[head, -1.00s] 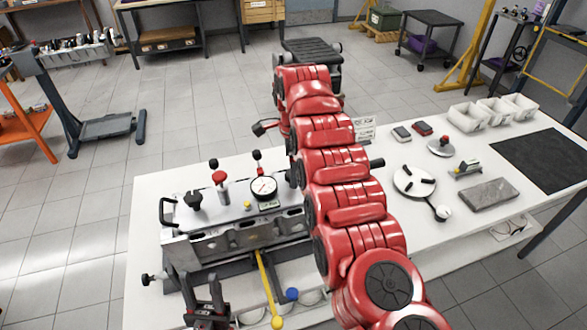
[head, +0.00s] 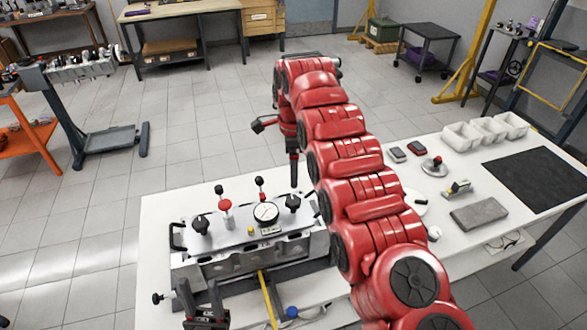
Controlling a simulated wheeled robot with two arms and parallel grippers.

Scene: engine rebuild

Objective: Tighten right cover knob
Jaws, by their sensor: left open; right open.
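The right cover knob (head: 292,203) is black and stands on the right end of the grey metal cover (head: 255,240). A matching left knob (head: 200,224) stands on its left end. My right gripper (head: 293,180) points down just above and behind the right knob in the picture; it is open with nothing seen in it. Whether it touches the knob cannot be told. The red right arm fills the middle and lower right. My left gripper (head: 206,305) is open and empty at the bottom, in front of the cover.
A round dial gauge (head: 266,213) and red-and-black valves (head: 225,206) stand between the knobs. A yellow bar (head: 268,298) and a blue ball (head: 292,313) lie in front. White bins (head: 462,136), a grey block (head: 479,214) and a black mat (head: 547,178) are at the right.

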